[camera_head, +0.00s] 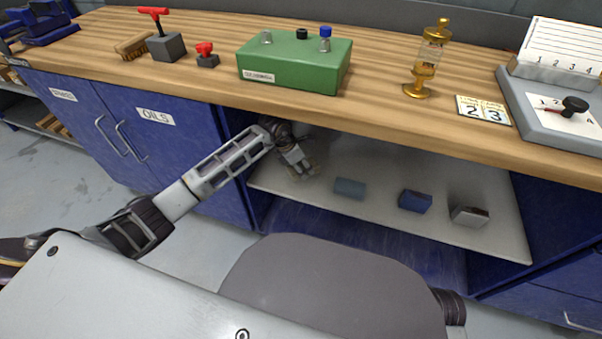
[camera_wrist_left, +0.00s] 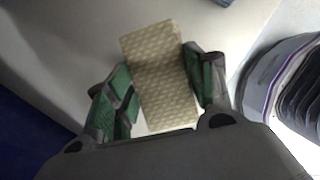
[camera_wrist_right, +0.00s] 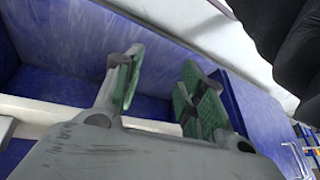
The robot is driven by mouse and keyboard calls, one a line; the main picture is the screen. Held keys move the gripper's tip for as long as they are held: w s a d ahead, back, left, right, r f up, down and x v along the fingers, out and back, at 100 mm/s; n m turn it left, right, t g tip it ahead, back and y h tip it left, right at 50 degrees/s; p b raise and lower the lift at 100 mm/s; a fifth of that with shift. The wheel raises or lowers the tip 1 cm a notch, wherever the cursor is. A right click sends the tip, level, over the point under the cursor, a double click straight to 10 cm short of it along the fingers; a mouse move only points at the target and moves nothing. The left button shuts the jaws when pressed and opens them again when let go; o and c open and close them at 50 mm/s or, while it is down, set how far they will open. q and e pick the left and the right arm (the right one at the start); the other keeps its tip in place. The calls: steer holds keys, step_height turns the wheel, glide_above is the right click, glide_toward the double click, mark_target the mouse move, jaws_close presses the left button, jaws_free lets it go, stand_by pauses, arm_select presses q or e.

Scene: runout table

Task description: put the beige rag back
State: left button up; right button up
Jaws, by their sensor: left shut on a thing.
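The beige rag (camera_wrist_left: 160,72), a patterned, flat, block-like piece, sits between the green-padded fingers of my left gripper (camera_wrist_left: 165,92) in the left wrist view. My left gripper is shut on it. In the head view my left gripper (camera_head: 303,172) reaches under the worktop, at the left end of the pale shelf (camera_head: 400,233). The rag is hardly visible there, so I cannot tell whether it touches the shelf. My right gripper (camera_wrist_right: 160,88) is open and empty in the right wrist view, near blue cabinet surfaces. It does not show in the head view.
On the shelf, right of my left gripper, lie a grey-blue piece (camera_head: 350,188), a dark blue piece (camera_head: 415,201) and a grey-brown piece (camera_head: 469,215). The wooden worktop (camera_head: 380,112) overhangs the shelf. Blue cabinet doors (camera_head: 150,140) stand to the left.

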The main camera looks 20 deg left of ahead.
arm_select(q)
steer(key=shift+f+b, duration=0.3)
steer(key=shift+f, duration=0.3)
step_height(320, 180, down, 2)
steer(key=shift+f+b, duration=0.1)
steer(key=shift+b, duration=0.3)
steer(key=shift+a+f, duration=0.2)
arm_select(e)
steer(key=shift+t+y, duration=0.3)
steer(key=shift+t, duration=0.1)
steer(key=shift+w+a+f, duration=0.1)
steer(key=shift+a+f, duration=0.15)
steer(key=shift+f, duration=0.75)
steer(key=shift+w+a+f, duration=0.1)
steer(key=shift+a+f, duration=0.15)
steer(key=shift+f, duration=0.7)
arm_select(q)
steer(key=shift+f+b, duration=0.15)
steer(key=shift+b, duration=0.15)
steer(key=o, duration=1)
